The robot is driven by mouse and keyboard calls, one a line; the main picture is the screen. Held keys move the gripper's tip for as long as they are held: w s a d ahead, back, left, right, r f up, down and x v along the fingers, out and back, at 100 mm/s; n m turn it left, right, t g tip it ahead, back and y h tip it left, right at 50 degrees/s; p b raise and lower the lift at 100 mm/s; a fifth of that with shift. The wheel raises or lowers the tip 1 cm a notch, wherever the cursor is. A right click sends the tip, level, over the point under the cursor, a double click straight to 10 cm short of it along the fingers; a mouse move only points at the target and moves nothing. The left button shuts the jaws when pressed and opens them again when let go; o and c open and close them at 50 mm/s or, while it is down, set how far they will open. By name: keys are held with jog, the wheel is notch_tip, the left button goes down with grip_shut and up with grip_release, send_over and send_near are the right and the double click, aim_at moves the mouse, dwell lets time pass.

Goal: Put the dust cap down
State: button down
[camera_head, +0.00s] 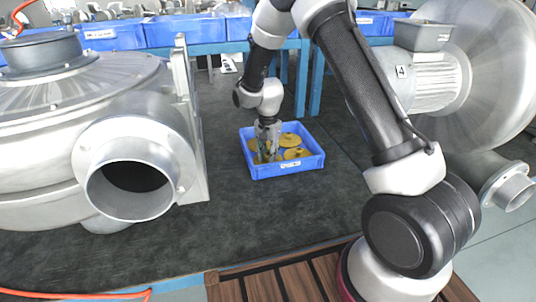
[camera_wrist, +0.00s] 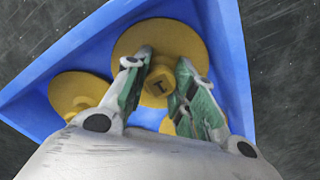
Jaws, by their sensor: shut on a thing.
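My gripper (camera_head: 267,150) is down inside a blue bin (camera_head: 287,171) on the dark bench top. The cap is a round disc with a raised knob. It lies within the bin's outline; whether it touches the bin floor or other caps I cannot tell. Another yellow cap (camera_wrist: 75,93) lies left of it in the wrist view, and more yellow caps (camera_head: 291,140) show in the bin.
A large metal blower (camera_head: 135,150) with an open round outlet stands left of the bin. Another blower (camera_head: 440,85) stands at the right, with its own outlet (camera_head: 512,190). Blue crates (camera_head: 185,30) line the back. Dark bench top around the bin is clear.

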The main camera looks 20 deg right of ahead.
aim_at(268, 153)
jog(key=c, duration=1.2)
grip_release()
jog(key=shift+f, duration=0.1)
notch_tip(268, 153, up, 13)
jog(key=shift+f, duration=0.1)
jog(key=s+d+r+n+t, duration=0.1)
jog(key=s+d+r+n, duration=0.1)
jog(key=s+d+r, duration=0.35)
jog(key=s+d+r+n+t, duration=0.1)
jog(key=s+d+r+n, duration=0.15)
jog(key=s+r, duration=0.6)
jog(key=s+d+r+n, duration=0.1)
jog(key=s+d, duration=0.1)
jog(key=s, duration=0.4)
jog(key=s+d+r+n+t, duration=0.1)
jog(key=s+d+r+n, duration=0.1)
jog(key=s, duration=0.5)
jog(key=s+d+r+n+t, duration=0.1)
jog(key=s+d, duration=0.2)
jog(key=s, duration=0.4)
jog(key=shift+r, duration=0.25)
